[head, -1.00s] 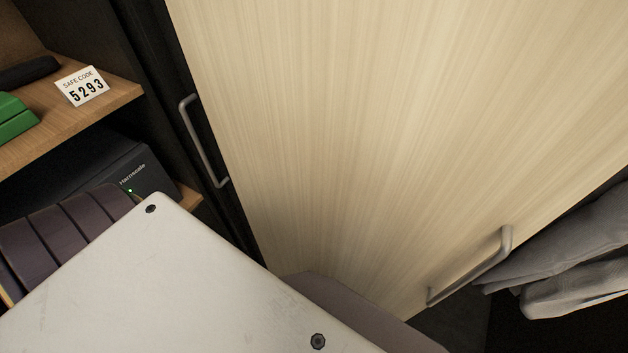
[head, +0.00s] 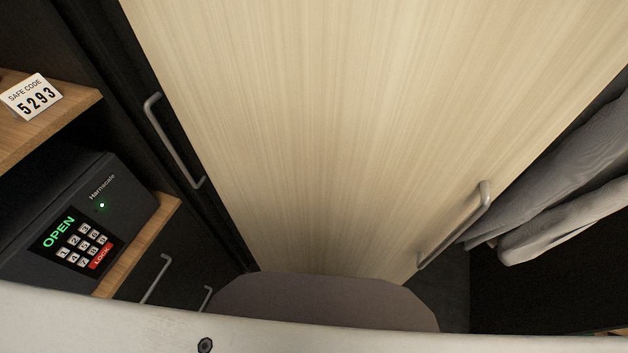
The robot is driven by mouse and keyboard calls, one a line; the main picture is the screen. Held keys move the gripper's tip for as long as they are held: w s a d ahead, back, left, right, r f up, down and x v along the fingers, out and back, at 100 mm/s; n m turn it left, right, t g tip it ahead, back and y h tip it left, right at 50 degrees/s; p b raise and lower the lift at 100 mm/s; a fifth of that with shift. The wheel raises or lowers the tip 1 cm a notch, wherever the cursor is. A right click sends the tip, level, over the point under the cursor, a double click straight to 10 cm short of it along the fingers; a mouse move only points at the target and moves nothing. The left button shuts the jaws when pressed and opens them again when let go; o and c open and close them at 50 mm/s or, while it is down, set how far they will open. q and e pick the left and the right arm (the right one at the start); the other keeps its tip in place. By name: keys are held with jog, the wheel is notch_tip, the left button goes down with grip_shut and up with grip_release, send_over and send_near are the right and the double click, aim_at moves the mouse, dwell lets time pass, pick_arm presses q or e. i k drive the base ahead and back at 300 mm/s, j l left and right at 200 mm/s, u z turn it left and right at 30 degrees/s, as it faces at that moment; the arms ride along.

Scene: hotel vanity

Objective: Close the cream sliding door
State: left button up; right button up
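The cream sliding door (head: 370,120) fills the middle of the head view, a pale wood-grain panel. Its grey bar handle (head: 455,228) is near its right edge. To the right of that edge the wardrobe is open, with grey hanging clothes (head: 570,175) in the dark gap. Another grey bar handle (head: 174,142) is on a dark panel just left of the cream door. Neither gripper is in view. Pale and mauve parts of my own body cover the bottom of the picture.
At the left, a dark safe (head: 85,215) with a lit keypad reading OPEN sits on a wooden shelf. A "SAFE CODE 5293" card (head: 33,97) stands on the shelf above. Drawer handles (head: 157,278) show below the safe.

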aim_at(361, 139)
jog(key=k+j+u, duration=0.25)
jog(key=u, duration=0.15)
jog(key=k+j+u, duration=0.15)
jog(key=j+u, duration=0.25)
jog(key=k+j+u, duration=0.15)
jog(key=j+u, duration=0.25)
